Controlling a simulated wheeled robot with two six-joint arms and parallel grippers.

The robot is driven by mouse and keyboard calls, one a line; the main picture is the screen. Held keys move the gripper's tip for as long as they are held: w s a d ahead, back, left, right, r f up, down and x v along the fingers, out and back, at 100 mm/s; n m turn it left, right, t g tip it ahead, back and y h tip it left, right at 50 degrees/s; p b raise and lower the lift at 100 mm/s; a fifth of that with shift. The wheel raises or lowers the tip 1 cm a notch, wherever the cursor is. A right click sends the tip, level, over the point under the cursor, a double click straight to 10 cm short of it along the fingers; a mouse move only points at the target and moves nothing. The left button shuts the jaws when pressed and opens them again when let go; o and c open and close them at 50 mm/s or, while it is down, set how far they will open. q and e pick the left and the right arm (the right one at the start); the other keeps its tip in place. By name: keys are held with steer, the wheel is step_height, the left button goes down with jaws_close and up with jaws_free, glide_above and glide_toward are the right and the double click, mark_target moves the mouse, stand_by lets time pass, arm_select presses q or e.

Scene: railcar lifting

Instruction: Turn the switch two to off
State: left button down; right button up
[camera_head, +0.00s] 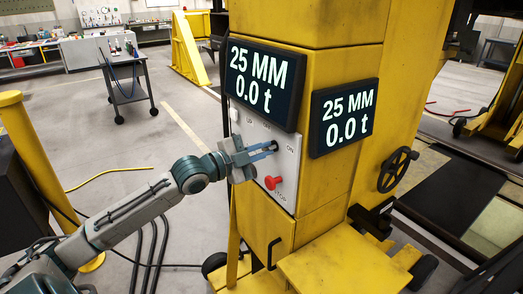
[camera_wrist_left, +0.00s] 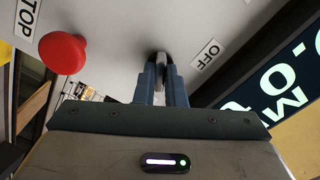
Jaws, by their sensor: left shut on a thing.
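A grey control panel (camera_head: 252,125) is on the side of the yellow lifting column. My left gripper (camera_head: 274,147) reaches it from the left, with both fingertips at a small dark switch knob. In the left wrist view the fingers (camera_wrist_left: 161,82) are shut on the switch knob (camera_wrist_left: 161,60), which is mostly hidden between them. An OFF label (camera_wrist_left: 207,54) is to the right of the knob there. An ON label (camera_head: 290,151) is right of the knob in the head view. My right gripper is not in view.
A red STOP button (camera_head: 272,182) sticks out just below my left gripper and shows at the left in the wrist view (camera_wrist_left: 63,53). Two black displays (camera_head: 265,82) (camera_head: 343,117) read 25 MM and 0.0 t. A black handwheel (camera_head: 397,169) is on the right.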

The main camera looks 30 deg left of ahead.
arm_select(q)
steer(key=shift+r+n, duration=0.1)
steer(key=shift+n, duration=0.6)
steer(key=shift+n+p, duration=2.4)
steer(key=shift+n, duration=2.7)
steer(key=c, duration=1.5)
jaws_free()
steer(key=shift+w, duration=0.15)
steer(key=shift+w+d, duration=0.1)
